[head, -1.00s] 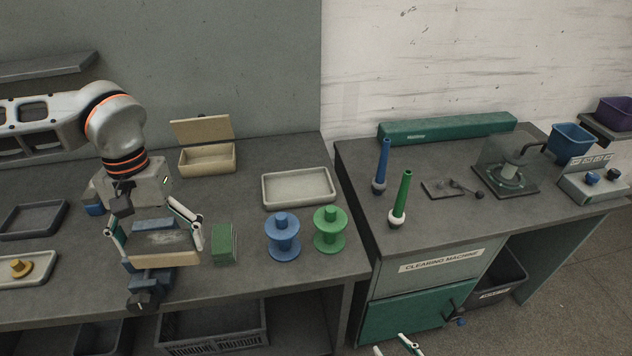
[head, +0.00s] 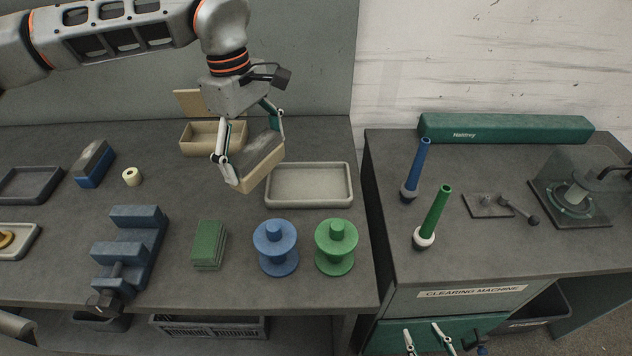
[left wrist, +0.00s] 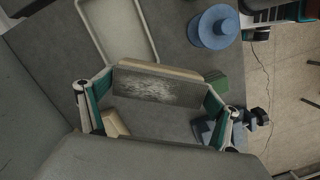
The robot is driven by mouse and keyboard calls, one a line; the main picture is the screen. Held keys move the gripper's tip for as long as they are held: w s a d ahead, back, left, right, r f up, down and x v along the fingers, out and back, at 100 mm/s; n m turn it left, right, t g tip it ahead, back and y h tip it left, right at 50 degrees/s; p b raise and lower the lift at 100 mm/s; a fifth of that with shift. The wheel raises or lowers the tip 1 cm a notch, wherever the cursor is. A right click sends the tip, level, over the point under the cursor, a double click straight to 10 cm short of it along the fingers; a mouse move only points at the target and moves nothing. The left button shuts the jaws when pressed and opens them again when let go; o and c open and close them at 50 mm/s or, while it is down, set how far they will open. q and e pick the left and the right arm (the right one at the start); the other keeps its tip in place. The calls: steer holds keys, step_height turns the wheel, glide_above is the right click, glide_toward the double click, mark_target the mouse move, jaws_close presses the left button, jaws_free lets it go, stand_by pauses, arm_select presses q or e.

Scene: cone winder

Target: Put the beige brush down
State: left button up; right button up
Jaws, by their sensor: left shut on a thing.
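The beige brush (head: 262,168), a beige block with a worn grey face, is held in my left gripper (head: 252,152) in the head view. The gripper is shut on it, one finger at each end. The brush looks slanted and appears above the table, between the open beige box and the pale tray. In the left wrist view the brush (left wrist: 160,88) spans between the two fingers. The underside is hidden. My right gripper (head: 426,338) shows only its fingertips at the bottom edge, apart and with nothing visible between them.
The pale tray (head: 348,187) is empty; the beige box (head: 196,150) stands behind. Blue spool (head: 275,262), green spool (head: 336,262), green pad (head: 208,245) and blue vise (head: 150,219) stand in front. A blue-and-grey block (head: 93,165) is left. Bare table lies between.

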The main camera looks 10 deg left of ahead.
arm_select(q)
steer(key=w+d+r+n+t+y+b, duration=0.15)
steer(key=d+r+n, duration=0.35)
steer(key=n, duration=0.7)
steer(key=w+d+r+n+t+b, duration=0.1)
steer(key=w+d+r+n, duration=0.25)
steer(key=n, duration=0.85)
steer(key=shift+g, duration=0.25)
steer(key=f, duration=1.9)
steer(key=shift+s+d, duration=0.15)
steer(key=shift+d, duration=0.2)
arm_select(e)
steer(key=shift+w+d+f, duration=0.1)
steer(key=shift+w+f, duration=0.05)
steer(key=shift+f, duration=0.5)
steer(key=shift+w+d+f, duration=0.1)
steer(key=shift+w+f, duration=0.05)
steer(key=shift+f, duration=0.45)
arm_select(q)
steer(key=shift+f, duration=0.15)
arm_select(e)
steer(key=shift+f, duration=0.1)
arm_select(q)
steer(key=o, duration=1)
steer(key=shift+f, duration=0.1)
